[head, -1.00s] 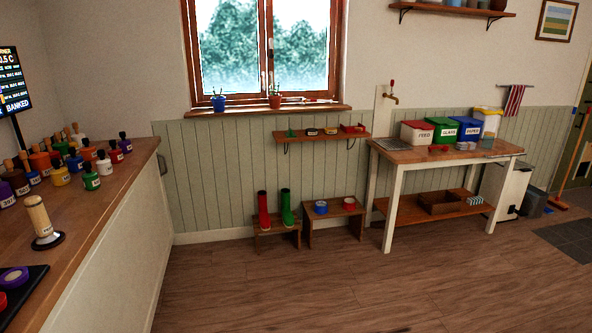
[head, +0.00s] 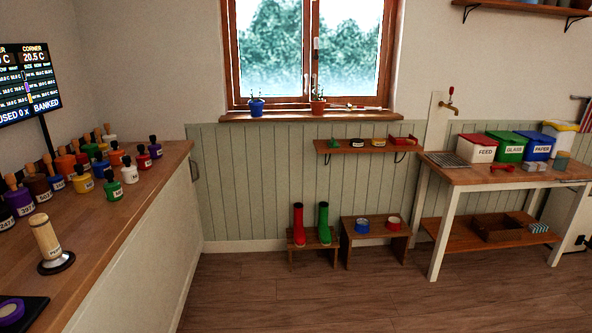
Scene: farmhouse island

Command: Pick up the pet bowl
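Two small round bowl-like items stand on a low wooden bench (head: 375,233) against the panelled wall. One is a blue bowl (head: 362,227), at the left of the bench top. The other is a red bowl (head: 393,223) with a pale inside, to its right. No label can be read on either, so I cannot tell which is the pet bowl. My gripper is not in view.
A second low bench (head: 313,240) left of the bowls holds red (head: 298,225) and green boots (head: 324,223). A white-legged table (head: 445,185) stands at right. A wooden counter (head: 110,235) with several labelled bottles runs along the left. The floor (head: 290,295) between is clear.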

